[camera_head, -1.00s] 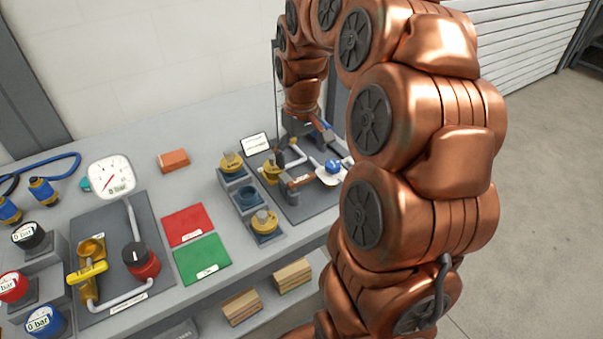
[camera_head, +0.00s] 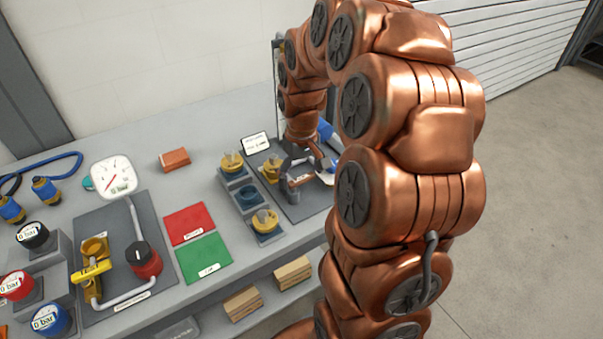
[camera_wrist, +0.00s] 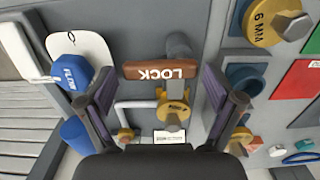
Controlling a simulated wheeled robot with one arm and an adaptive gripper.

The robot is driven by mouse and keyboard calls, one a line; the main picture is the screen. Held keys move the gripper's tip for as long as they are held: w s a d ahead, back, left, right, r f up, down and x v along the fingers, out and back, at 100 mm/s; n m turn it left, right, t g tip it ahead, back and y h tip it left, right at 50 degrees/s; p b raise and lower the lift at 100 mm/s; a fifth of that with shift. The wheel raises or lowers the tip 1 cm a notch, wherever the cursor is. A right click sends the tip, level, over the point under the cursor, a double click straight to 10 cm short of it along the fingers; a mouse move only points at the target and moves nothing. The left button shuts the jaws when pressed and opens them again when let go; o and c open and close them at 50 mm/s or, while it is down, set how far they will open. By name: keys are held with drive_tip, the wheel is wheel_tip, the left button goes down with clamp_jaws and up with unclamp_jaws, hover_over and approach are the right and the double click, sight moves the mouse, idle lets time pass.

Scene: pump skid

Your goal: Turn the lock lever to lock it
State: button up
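My gripper (camera_wrist: 157,76) is open, with one dark finger on each side of the lever and a gap visible at both ends. Whether the fingers are level with the lever or above it I cannot tell. In the head view my gripper (camera_head: 303,168) is over the dark panel at the right of the bench, and partly hides the lever (camera_head: 299,182).
A blue part marked FLOW (camera_wrist: 76,73) stands just beyond the left finger. A yellow valve (camera_wrist: 172,112) with a white pipe is below the lever in the wrist view. Yellow-topped blocks (camera_head: 265,222) and red and green mats (camera_head: 203,258) lie left of the gripper.

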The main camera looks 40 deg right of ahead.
drive_tip(key=c, duration=0.7)
drive_tip(key=shift+c, duration=0.2)
drive_tip(key=shift+b, duration=0.3)
drive_tip(key=m+b, duration=0.1)
drive_tip(key=m, duration=0.1)
drive_tip(key=b, duration=0.1)
drive_tip(key=shift+s+f+m+b, duration=0.25)
drive_tip(key=shift+s+m+b, duration=0.05)
drive_tip(key=shift+m+b, duration=0.1)
drive_tip(key=m+b, duration=0.2)
drive_tip(key=m, duration=0.1)
drive_tip(key=shift+s+a+r+m, duration=0.1)
drive_tip(key=shift+s+a+m, duration=0.1)
drive_tip(key=shift+s+m, duration=0.15)
drive_tip(key=m, duration=0.1)
drive_tip(key=m+b, duration=0.1)
drive_tip(key=shift+s+a+m, duration=0.2)
drive_tip(key=shift+s+m, duration=0.05)
drive_tip(key=shift+m, duration=0.1)
drive_tip(key=m, duration=0.3)
drive_tip(key=shift+s+a+r+m+b, duration=0.2)
drive_tip(key=shift+a+m+b, duration=0.1)
drive_tip(key=shift+a+b, duration=0.1)
drive_tip(key=shift+a+m+p, duration=0.2)
drive_tip(key=shift+a+m, duration=0.05)
drive_tip(key=shift+m, duration=1.05)
drive_tip(key=shift+a+m+p, duration=0.15)
drive_tip(key=shift+a+m, duration=0.1)
drive_tip(key=shift+m, duration=1.05)
